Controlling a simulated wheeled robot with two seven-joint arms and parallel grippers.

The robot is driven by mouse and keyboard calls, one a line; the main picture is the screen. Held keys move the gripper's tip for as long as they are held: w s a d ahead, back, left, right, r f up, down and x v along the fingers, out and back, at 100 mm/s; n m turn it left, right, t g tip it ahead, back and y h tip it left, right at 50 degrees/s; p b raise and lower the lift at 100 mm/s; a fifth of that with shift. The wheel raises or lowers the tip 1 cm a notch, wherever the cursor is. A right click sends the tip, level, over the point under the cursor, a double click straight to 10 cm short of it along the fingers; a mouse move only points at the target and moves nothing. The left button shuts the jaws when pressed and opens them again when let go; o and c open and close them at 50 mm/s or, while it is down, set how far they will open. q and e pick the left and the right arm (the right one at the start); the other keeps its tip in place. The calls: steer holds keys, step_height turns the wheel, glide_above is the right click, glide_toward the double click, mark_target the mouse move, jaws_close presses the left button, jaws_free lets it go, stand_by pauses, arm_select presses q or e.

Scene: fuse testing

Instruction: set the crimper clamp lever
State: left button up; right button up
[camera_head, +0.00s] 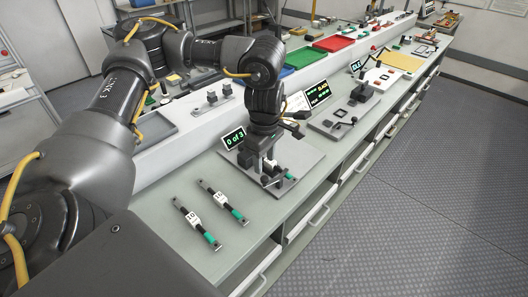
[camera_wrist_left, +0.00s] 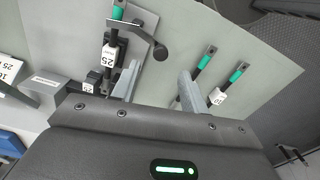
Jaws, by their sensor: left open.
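The crimper stands on a grey base plate (camera_head: 303,163) near the front of the bench, partly hidden behind my left gripper (camera_head: 268,162). Its clamp lever, a thin bar with a dark ball knob (camera_wrist_left: 160,52), shows in the left wrist view just beyond my fingertips (camera_wrist_left: 157,76). A fuse with a white 25 label (camera_wrist_left: 108,56) and a green end lies in the crimper beside the lever. My left gripper is open, one finger on each side of the knob's line, and appears apart from it. Whether the lever is fully up or down cannot be told. My right gripper is not in view.
Two loose fuses (camera_head: 191,220) (camera_head: 220,200) lie on the bench left of the crimper. A small display (camera_head: 234,138) reads "0 of 3". Another station (camera_head: 340,122) stands farther along. Green (camera_head: 305,57) and red trays (camera_head: 334,43) sit behind. Bench front left is mostly clear.

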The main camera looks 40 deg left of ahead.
arm_select(q)
steer(key=shift+r, duration=1.35)
steer(key=shift+a, duration=0.1)
